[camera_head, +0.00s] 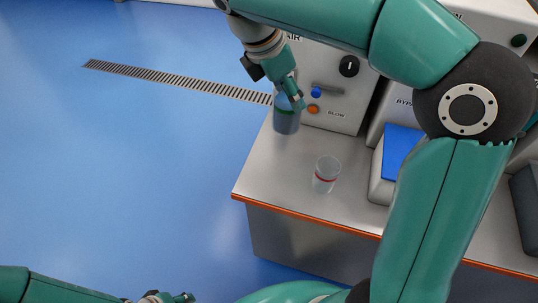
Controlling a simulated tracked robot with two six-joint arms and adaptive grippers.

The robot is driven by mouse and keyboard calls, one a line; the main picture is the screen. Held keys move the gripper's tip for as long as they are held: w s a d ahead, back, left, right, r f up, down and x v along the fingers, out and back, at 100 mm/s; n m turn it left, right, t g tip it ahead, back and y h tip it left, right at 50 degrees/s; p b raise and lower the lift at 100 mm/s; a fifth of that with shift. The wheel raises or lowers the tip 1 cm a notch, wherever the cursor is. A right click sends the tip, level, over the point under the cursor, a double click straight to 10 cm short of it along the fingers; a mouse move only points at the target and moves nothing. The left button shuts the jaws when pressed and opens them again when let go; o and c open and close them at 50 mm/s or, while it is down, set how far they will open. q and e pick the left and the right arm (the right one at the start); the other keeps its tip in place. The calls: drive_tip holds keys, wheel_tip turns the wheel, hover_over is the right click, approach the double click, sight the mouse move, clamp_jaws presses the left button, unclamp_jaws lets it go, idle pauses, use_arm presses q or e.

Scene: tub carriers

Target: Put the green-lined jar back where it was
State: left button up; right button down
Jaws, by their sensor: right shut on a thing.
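The green-lined jar (286,123) is a clear, bluish jar with a green line, upright at the bench's left edge, in front of the panel. My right gripper (287,99) reaches down from above and is shut on the jar's upper part, hiding some of it. I cannot tell whether the jar's base touches the bench. A second clear jar with a red line (326,175) stands upright on the bench, nearer the front edge. My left gripper (170,298) shows only partly at the bottom edge, away from the bench; its jaws cannot be made out.
The grey bench (282,177) has an orange front edge and bare room around the red-lined jar. The panel (338,98) behind has a black knob and blue and orange buttons. A device with a blue top (398,150) stands to the right. Blue floor lies left.

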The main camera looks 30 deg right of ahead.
wheel_tip(320, 180, down, 20)
drive_tip(key=b, duration=0.2)
drive_tip(key=shift+w+a, duration=0.15)
drive_tip(key=shift+w, duration=0.15)
drive_tip(key=shift+f, duration=0.1)
drive_tip(key=shift+c, duration=1.3)
unclamp_jaws()
